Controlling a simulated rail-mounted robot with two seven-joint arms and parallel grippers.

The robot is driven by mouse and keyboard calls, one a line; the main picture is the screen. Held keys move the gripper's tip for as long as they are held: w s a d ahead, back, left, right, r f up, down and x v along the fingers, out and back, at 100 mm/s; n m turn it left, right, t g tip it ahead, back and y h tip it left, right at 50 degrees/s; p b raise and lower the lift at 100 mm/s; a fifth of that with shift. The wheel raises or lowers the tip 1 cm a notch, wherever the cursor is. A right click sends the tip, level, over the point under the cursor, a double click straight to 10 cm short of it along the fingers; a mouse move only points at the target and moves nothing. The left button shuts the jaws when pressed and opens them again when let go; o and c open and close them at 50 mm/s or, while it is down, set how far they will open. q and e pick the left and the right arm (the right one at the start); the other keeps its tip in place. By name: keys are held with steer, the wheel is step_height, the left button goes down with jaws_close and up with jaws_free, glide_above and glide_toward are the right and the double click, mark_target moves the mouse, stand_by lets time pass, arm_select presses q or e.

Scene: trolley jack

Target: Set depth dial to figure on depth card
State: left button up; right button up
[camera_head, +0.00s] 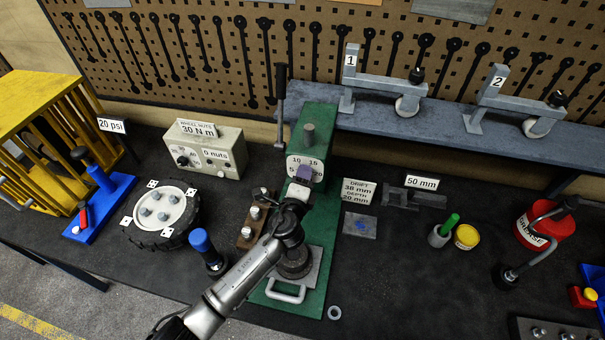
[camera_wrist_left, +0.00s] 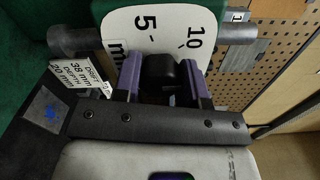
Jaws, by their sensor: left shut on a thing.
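The depth dial is a white plate (camera_head: 293,161) on the front of the green press (camera_head: 320,122), with figures such as 10, 15 and 5 showing. In the left wrist view the dial plate (camera_wrist_left: 150,30) shows 5, 10 and "mm". My left gripper (camera_head: 303,174) is at the dial, its purple fingers shut on the black knob (camera_wrist_left: 163,72). The knob's pointer is hidden, so I cannot tell its setting. The depth card (camera_head: 358,191) right of the press reads drift 38 mm, depth 20 mm; it also shows in the left wrist view (camera_wrist_left: 80,82). My right gripper is not in view.
A torque box (camera_head: 202,148) and a hub (camera_head: 160,214) stand left of the press. A grey plate (camera_head: 360,225) lies below the card. A raised grey shelf (camera_head: 450,125) runs behind on the right.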

arm_select(q)
steer(key=m+p, duration=0.2)
steer(key=m, duration=0.4)
steer(key=shift+r+m+p, duration=0.1)
steer(key=shift+m+p, duration=0.2)
steer(key=shift+p, duration=0.1)
steer(key=m+p, duration=0.2)
steer(key=m, duration=0.2)
steer(key=shift+m, duration=0.3)
steer(key=m+p, duration=0.2)
steer(key=m, duration=0.3)
steer(key=shift+p, duration=0.35)
steer(key=shift+m+p, duration=1.05)
steer(key=shift+m, duration=1.45)
steer(key=o, duration=0.9)
